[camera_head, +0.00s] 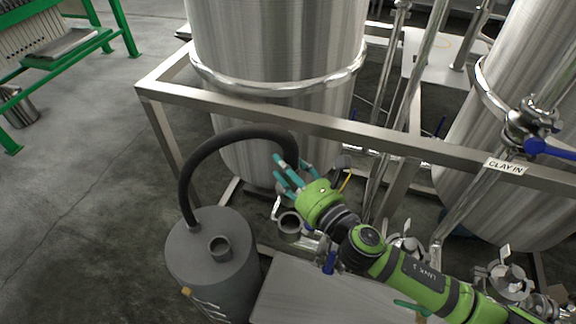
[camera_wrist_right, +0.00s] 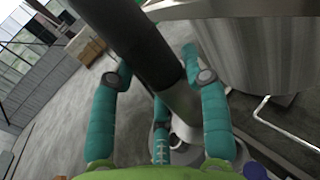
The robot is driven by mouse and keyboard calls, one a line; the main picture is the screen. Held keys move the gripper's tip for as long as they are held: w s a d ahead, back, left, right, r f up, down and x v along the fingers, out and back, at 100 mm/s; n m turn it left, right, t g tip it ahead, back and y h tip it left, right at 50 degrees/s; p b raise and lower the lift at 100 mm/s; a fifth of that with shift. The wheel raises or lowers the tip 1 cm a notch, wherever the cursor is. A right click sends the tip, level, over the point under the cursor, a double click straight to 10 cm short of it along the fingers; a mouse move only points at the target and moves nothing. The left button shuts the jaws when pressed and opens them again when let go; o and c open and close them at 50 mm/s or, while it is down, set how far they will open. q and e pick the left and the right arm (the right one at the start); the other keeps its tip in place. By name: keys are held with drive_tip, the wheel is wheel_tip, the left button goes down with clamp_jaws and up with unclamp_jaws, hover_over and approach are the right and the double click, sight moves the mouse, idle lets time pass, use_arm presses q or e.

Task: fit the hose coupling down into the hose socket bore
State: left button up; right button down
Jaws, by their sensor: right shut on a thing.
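The black hose (camera_head: 228,135) arches up from the grey drum to my right gripper (camera_head: 287,172). In the right wrist view my right gripper (camera_wrist_right: 158,68) has its teal fingers shut around the hose (camera_wrist_right: 135,38), just above the pale metal hose coupling (camera_wrist_right: 180,103). The coupling is tilted in that view, its lower end in front of a round metal opening. In the head view the fingers hide the coupling. The metal hose socket (camera_head: 290,228) stands below the gripper, its dark bore open upward. I cannot tell the exact gap between coupling and bore. My left gripper is not in view.
The grey drum (camera_head: 205,262) with a short open pipe (camera_head: 220,248) stands at left. A steel frame rail (camera_head: 270,115) and a large tank (camera_head: 275,50) lie just behind the gripper. Valves and pipes (camera_head: 408,245) crowd the right.

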sight(292, 187)
drive_tip(key=shift+f+b, duration=1.85)
drive_tip(key=shift+f, duration=0.5)
drive_tip(key=shift+p, duration=0.5)
wheel_tip(292, 187, down, 10)
drive_tip(key=b, duration=0.8)
drive_tip(key=shift+b, duration=0.35)
idle(2.7)
drive_tip(key=c, duration=0.5)
unclamp_jaws()
drive_tip(key=shift+c, duration=0.2)
drive_tip(key=shift+f, duration=0.15)
